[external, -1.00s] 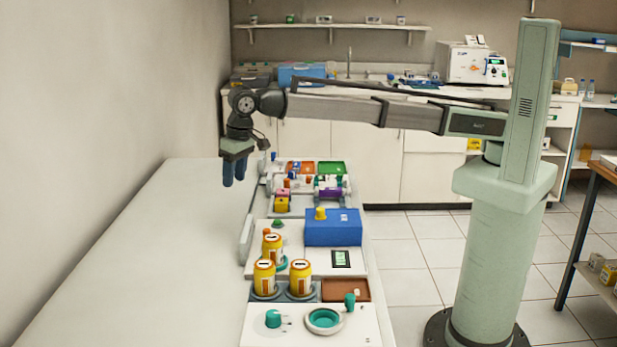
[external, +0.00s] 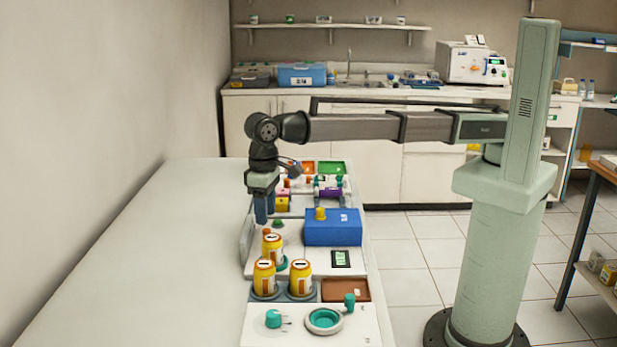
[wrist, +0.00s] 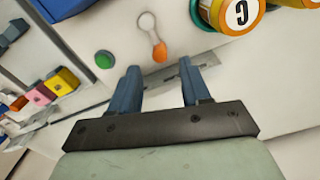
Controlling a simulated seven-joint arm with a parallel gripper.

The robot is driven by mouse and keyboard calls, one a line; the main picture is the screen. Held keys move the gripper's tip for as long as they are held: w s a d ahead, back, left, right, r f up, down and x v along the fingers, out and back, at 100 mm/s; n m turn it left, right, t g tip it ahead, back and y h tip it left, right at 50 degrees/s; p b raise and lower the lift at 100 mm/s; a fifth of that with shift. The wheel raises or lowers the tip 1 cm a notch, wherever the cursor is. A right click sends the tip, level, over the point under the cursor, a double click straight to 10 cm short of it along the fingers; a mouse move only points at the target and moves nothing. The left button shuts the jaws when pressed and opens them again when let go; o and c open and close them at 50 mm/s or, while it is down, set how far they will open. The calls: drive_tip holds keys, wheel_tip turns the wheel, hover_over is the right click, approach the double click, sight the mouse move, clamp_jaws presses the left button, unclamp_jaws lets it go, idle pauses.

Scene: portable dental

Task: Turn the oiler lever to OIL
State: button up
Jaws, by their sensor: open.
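A small lever with an orange tip (wrist: 159,52) and a pale round pivot lies on the white panel (wrist: 230,60) in the wrist view. It looks like the oiler lever, but I can read no OIL mark. A green button (wrist: 104,59) is left of it. My gripper (wrist: 160,70) is open and empty, its two blue fingers apart, with the orange tip just beyond the gap between them. In the external view my gripper (external: 264,218) points down over the panel's left side, near the green button (external: 277,223). Its height above the panel is hard to tell.
Yellow canisters (external: 264,278) stand close by, nearer the camera. A blue box (external: 333,228) with a yellow knob is to the right. Small coloured parts (external: 330,193) sit farther back. The white table (external: 130,260) at left is clear.

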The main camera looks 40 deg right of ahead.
sight(266, 230)
drive_tip(key=shift+f, duration=2.85)
clamp_jaws()
